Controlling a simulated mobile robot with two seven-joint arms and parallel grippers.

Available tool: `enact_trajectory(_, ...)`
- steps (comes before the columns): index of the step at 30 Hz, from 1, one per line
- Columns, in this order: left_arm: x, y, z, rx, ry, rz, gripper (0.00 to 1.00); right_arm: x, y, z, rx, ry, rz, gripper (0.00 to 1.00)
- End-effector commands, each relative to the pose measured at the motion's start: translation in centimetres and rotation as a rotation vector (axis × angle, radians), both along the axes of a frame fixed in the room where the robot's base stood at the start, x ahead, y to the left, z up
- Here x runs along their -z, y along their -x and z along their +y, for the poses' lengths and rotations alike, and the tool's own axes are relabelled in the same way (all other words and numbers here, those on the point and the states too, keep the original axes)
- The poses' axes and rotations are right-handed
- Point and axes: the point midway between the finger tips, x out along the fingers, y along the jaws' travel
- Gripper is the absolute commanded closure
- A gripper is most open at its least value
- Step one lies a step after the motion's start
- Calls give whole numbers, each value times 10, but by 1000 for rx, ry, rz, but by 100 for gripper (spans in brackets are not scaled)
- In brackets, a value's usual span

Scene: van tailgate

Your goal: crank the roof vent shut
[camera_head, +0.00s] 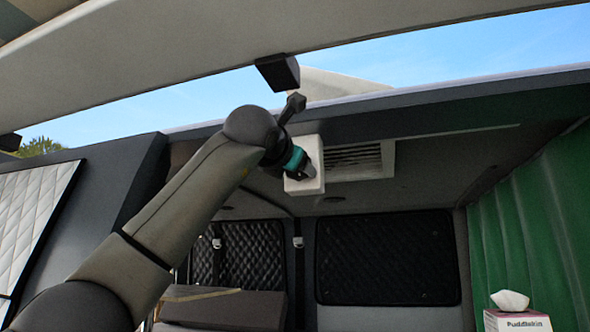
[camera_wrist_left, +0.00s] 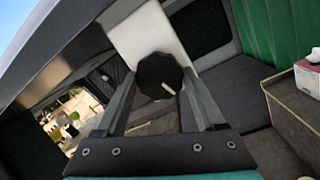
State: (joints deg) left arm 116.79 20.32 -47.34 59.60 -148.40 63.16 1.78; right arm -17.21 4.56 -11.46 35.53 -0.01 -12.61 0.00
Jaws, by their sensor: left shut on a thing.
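The roof vent (camera_head: 358,162) is a white-framed slatted opening in the van ceiling. A white housing (camera_head: 312,182) sits at its left end and also shows in the left wrist view (camera_wrist_left: 150,38). A dark faceted knob (camera_wrist_left: 158,72) with a white mark is on this housing. My left gripper (camera_head: 306,170) reaches up to the housing and is shut on the knob, with one finger on each side of it in the left wrist view (camera_wrist_left: 160,92). In the head view the gripper hides the knob. My right gripper is not in view.
A pale tilted panel (camera_head: 340,84) stands above the roof edge. The raised tailgate (camera_head: 150,55) spans the top. A green curtain (camera_head: 535,225) hangs at right above a tissue box (camera_head: 515,318). Quilted dark panels (camera_head: 385,258) cover the back.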

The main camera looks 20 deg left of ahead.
Motion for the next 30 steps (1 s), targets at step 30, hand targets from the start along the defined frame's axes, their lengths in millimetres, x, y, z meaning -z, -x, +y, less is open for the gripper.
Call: enact_trajectory(30,0,-1,-4,-2,966,39,84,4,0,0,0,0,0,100)
